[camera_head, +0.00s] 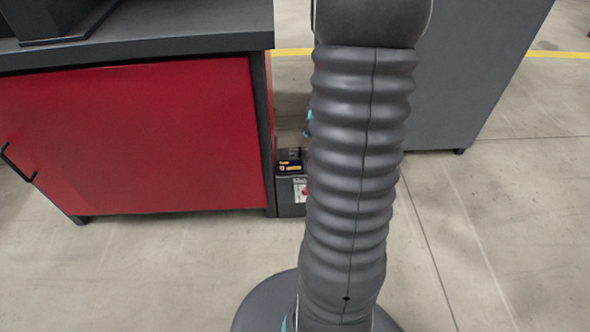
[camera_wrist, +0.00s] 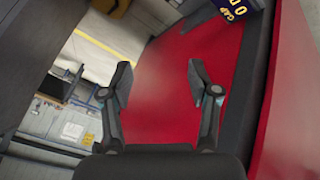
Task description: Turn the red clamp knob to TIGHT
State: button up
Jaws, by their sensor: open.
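My gripper (camera_wrist: 160,82) is open and empty in the wrist view, its two fingers apart in front of a red surface. A dark box (camera_head: 291,203) stands low on the floor beside the red cabinet in the head view. A tiny red spot (camera_head: 305,191) shows on its pale label, next to my own grey bellows, which hides part of it. I cannot tell if this spot is the red clamp knob or read any TIGHT mark. No knob shows clearly in the wrist view.
A red cabinet (camera_head: 140,135) with a dark top (camera_head: 150,45) fills the left. A grey cabinet (camera_head: 460,75) stands at the right. Bare concrete floor (camera_head: 500,220) is open at the front right. A dark blue sign (camera_wrist: 236,10) with yellow letters tops the wrist view.

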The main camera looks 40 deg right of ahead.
jog(key=s+d+f+t+y, duration=0.1)
jog(key=s+f+y, duration=0.25)
jog(key=f, duration=0.85)
jog(key=s+d+f+t+y, duration=0.15)
jog(key=s+f, duration=0.25)
jog(key=f, duration=0.8)
jog(key=shift+n+y, duration=0.3)
jog(key=shift+n, duration=0.1)
jog(key=x, duration=1.3)
jog(key=shift+s+a+f, duration=0.1)
jog(key=shift+f, duration=0.05)
jog(key=c, duration=1.2)
